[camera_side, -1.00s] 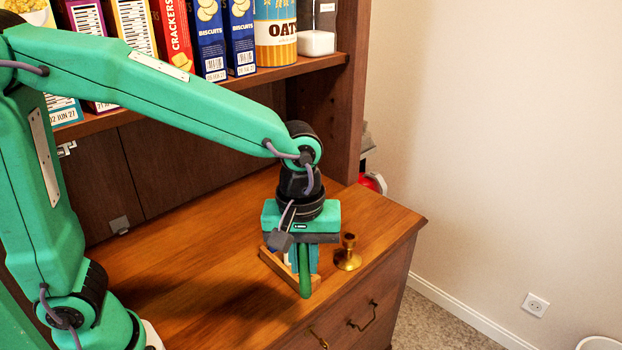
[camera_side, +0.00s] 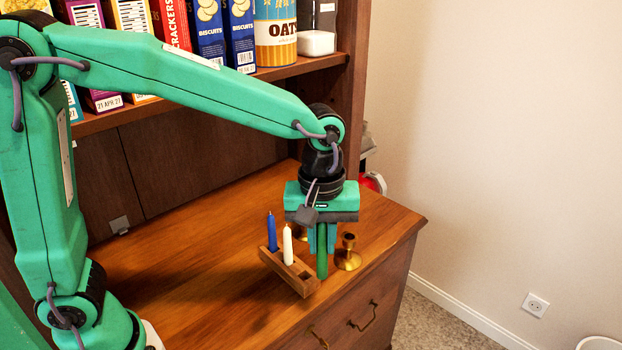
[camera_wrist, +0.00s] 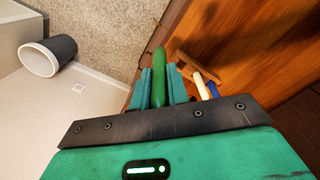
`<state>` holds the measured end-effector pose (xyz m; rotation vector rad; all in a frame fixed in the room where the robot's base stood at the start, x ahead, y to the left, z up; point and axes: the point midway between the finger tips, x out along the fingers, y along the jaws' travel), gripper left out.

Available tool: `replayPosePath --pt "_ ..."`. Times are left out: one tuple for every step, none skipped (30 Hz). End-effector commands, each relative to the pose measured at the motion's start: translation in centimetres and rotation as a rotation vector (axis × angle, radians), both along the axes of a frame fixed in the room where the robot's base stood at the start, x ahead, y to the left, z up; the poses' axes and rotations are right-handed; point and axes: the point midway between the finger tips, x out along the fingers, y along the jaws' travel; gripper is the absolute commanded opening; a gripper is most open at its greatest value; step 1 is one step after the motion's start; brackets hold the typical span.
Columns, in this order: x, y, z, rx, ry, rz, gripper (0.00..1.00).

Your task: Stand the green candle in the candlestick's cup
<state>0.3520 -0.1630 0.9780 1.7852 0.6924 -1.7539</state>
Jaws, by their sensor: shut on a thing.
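My gripper (camera_side: 321,238) is shut on the green candle (camera_side: 322,262), which hangs upright between the fingers. In the wrist view the candle (camera_wrist: 158,80) shows between the two fingers (camera_wrist: 158,92). A brass candlestick (camera_side: 348,254) with a round base and a small cup stands on the counter just right of the candle, apart from it in the side view. The candlestick cup is not clear in the wrist view.
A wooden rack (camera_side: 290,274) left of the gripper holds a blue candle (camera_side: 271,232) and a white candle (camera_side: 288,246). The counter (camera_side: 190,275) is clear further left. Boxes and an oats tin (camera_side: 276,35) fill the shelf above. The counter's edge lies close at right.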

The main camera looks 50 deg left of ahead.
Motion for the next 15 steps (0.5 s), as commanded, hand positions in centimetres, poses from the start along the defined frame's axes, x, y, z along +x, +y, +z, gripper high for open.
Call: replayPosePath --pt "1.2 0.2 0.2 0.000 0.000 0.007 0.00" --pt "1.8 0.3 0.3 0.001 0.001 0.010 0.00" --pt "2.7 0.5 0.5 0.002 0.002 0.014 0.00" --pt "3.4 0.7 0.6 0.002 0.002 0.017 0.00" --pt "4.1 0.8 0.7 0.002 0.002 0.018 0.00" --pt "5.0 1.1 0.9 0.003 0.004 0.023 0.00" --pt "5.7 1.3 1.0 0.003 0.004 0.026 0.00" --pt "6.4 1.5 1.1 0.004 0.004 0.028 0.00" --pt "7.3 1.9 1.2 0.004 0.006 0.031 0.00" --pt "8.0 2.1 1.3 0.004 0.005 0.034 0.00" --pt "8.6 2.4 1.4 0.004 0.005 0.037 0.00" --pt "9.5 2.8 1.5 0.005 0.007 0.041 0.00" --pt "10.1 3.0 1.6 0.005 0.007 0.042 0.00" --pt "10.7 3.3 1.6 0.006 0.008 0.045 0.00" --pt "11.5 3.8 1.7 0.006 0.009 0.049 0.00"
